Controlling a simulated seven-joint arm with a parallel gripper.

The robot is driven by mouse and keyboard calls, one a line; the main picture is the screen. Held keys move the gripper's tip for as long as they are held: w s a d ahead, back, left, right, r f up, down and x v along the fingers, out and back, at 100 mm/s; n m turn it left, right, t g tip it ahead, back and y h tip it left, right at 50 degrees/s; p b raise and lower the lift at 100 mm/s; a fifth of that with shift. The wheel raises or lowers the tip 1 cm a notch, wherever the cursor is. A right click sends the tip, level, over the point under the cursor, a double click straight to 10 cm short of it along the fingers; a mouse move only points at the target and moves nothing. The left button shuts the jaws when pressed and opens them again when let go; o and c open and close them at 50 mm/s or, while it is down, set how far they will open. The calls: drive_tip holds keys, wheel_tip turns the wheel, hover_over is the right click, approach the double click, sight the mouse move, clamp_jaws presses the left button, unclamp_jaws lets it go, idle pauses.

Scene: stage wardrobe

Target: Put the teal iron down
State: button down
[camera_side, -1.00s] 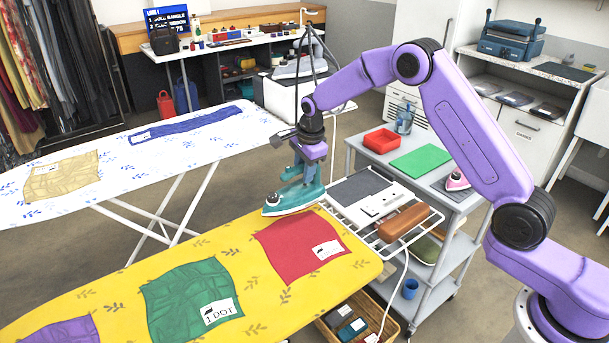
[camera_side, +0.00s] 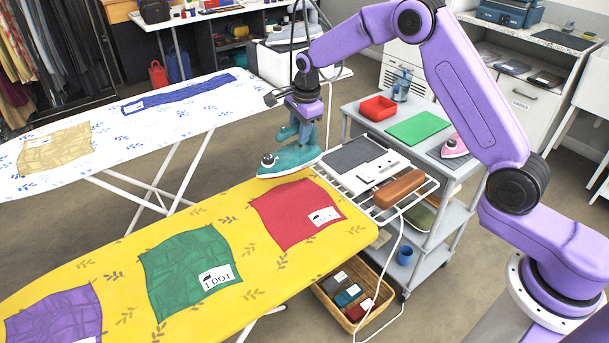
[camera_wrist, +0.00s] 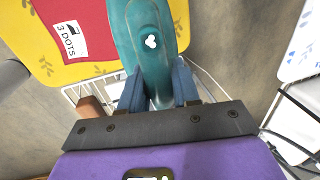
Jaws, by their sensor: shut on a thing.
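The teal iron (camera_side: 289,160) hangs level below my gripper (camera_side: 303,124), at the far edge of the yellow ironing board (camera_side: 215,222), left of the wire rest (camera_side: 411,190). In the wrist view my gripper (camera_wrist: 157,88) has its blue fingers on both sides of the teal iron (camera_wrist: 145,38), shut on it. The side view does not clearly show whether the soleplate touches the board. The red cloth (camera_side: 284,216) lies just in front of the iron. In the wrist view its card reads "3 DOTS".
The wire rest carries a brown block (camera_side: 398,188) and a white power strip. Green (camera_side: 178,265) and purple cloths lie along the yellow board. A grey trolley (camera_side: 437,177) holds a red tray, a green mat and a pink iron (camera_side: 455,146). A white board (camera_side: 100,170) stands behind.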

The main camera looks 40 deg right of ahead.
drive_tip(key=s+d+r, duration=0.3)
drive_tip(key=s+d, duration=0.3)
drive_tip(key=d, duration=0.5)
drive_tip(key=s+d+r, duration=0.3)
drive_tip(key=s+d, duration=0.4)
drive_tip(key=d, duration=0.4)
drive_tip(key=w+d+f, duration=0.4)
drive_tip(key=w+f, duration=0.9)
drive_tip(key=shift+w+f, duration=0.2)
drive_tip(key=shift+f, duration=0.1)
drive_tip(key=c, duration=0.8)
unclamp_jaws()
drive_tip(key=shift+f, duration=0.1)
